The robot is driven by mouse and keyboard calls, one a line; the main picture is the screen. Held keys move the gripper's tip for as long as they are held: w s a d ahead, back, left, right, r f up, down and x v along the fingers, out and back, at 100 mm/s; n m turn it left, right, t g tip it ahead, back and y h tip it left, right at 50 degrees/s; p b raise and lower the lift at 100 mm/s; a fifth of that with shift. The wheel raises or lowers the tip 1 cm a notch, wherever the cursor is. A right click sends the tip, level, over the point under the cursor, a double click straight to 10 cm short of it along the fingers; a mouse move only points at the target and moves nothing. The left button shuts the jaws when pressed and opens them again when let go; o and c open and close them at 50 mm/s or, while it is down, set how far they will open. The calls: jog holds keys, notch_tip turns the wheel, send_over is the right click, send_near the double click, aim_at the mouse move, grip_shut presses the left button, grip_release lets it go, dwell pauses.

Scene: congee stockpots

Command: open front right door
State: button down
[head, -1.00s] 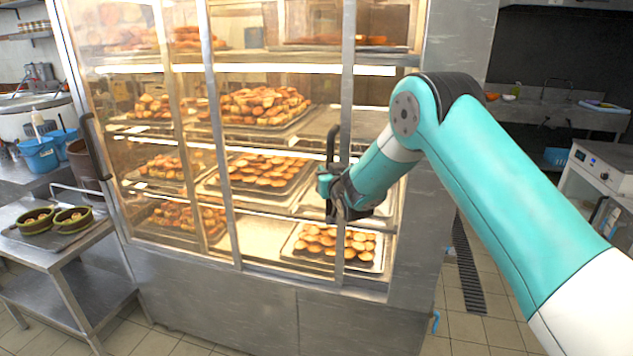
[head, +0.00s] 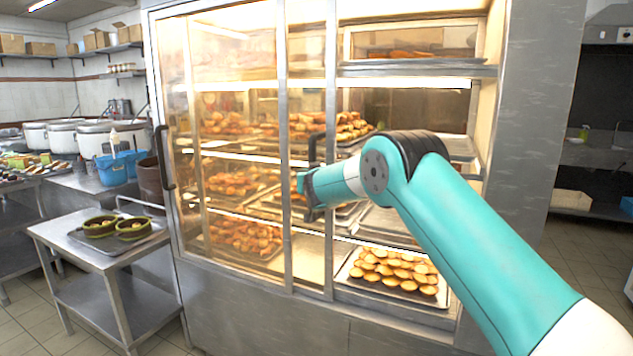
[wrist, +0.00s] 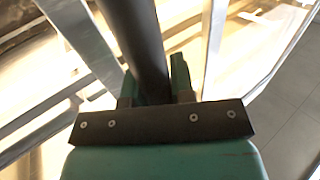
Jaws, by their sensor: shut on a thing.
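The glass display cabinet has a sliding front right door (head: 331,240) with a metal frame and a dark upright handle (head: 316,148). The door stands slid to the left, overlapping the left part of the cabinet front. The right part of the front is uncovered, with shelves showing unglazed. My gripper (head: 309,190) is shut on the handle. In the wrist view the dark handle (wrist: 138,40) runs between the fingers of my gripper (wrist: 153,82). Part of the handle is hidden by my gripper.
A tray of round pastries (head: 395,272) sits low in the uncovered side, with other shelves above. The left door has its own dark handle (head: 163,158). A steel side table (head: 125,262) with two green bowls stands at the left. Tiled floor is free at the right.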

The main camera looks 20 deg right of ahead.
jog(key=shift+w, duration=0.1)
jog(key=c, duration=1)
grip_release()
jog(key=shift+o, duration=0.2)
jog(key=b+v, duration=0.5)
jog(key=v, duration=1.2)
jog(key=shift+s+a, duration=0.15)
jog(key=shift+s, duration=0.05)
jog(key=s+a+n+g+y+p, duration=0.2)
jog(key=s+g, duration=0.4)
jog(key=s, duration=0.8)
jog(key=s+a+n+g+y+p, duration=0.3)
jog(key=s+a+n+g, duration=0.1)
jog(key=s, duration=0.9)
jog(key=s+a+n+g+y+p, duration=0.2)
jog(key=s+a+g, duration=0.4)
jog(key=s, duration=0.8)
jog(key=shift+s+n+g+y+p, duration=0.3)
jog(key=shift+n+g+y, duration=0.3)
jog(key=shift+n+g, duration=0.2)
